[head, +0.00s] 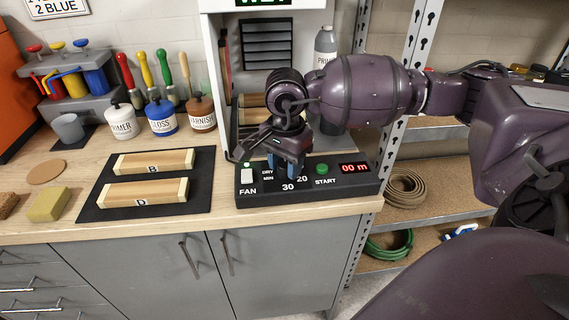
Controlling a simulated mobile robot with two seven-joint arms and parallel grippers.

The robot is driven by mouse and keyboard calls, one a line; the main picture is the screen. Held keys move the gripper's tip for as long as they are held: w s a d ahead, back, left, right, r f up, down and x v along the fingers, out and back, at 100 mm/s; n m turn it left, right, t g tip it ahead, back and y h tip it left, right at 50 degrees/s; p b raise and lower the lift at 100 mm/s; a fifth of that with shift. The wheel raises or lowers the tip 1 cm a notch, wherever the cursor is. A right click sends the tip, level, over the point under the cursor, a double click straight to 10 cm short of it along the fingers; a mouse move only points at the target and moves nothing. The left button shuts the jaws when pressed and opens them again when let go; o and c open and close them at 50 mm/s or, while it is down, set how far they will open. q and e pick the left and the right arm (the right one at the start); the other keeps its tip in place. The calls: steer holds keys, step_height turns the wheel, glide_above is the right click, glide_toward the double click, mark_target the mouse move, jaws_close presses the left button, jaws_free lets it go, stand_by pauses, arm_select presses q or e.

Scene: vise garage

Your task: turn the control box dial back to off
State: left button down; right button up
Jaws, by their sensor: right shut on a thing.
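The control box (350,188) is a black panel at the front of the drying cabinet, on the workbench. It carries a white FAN switch (246,176), a green START button (322,168) and a red display (354,168) reading "00 m". My right gripper (286,172) points down at the middle of the panel and is shut on the dial there. The dial is mostly hidden by the fingers; the labels "20" and "30" show around it. The dial's pointer cannot be seen. A small green light is lit above the FAN switch. My left gripper is out of view.
A black mat (88,205) with wooden blocks marked B and D lies left of the box. Paint jars (122,120), a grey cup (69,127) and a sponge (48,204) stand farther left. The cabinet (215,70) rises behind my gripper; a metal shelf post (392,150) is at right.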

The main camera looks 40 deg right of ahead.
mark_target(286, 163)
stand_by(0.3)
steer(key=o, duration=0.9)
steer(key=shift+r, duration=0.1)
step_height(286, 163, up, 10)
steer(key=shift+f+p, duration=0.25)
steer(key=shift+p, duration=0.3)
steer(key=shift+r, duration=0.6)
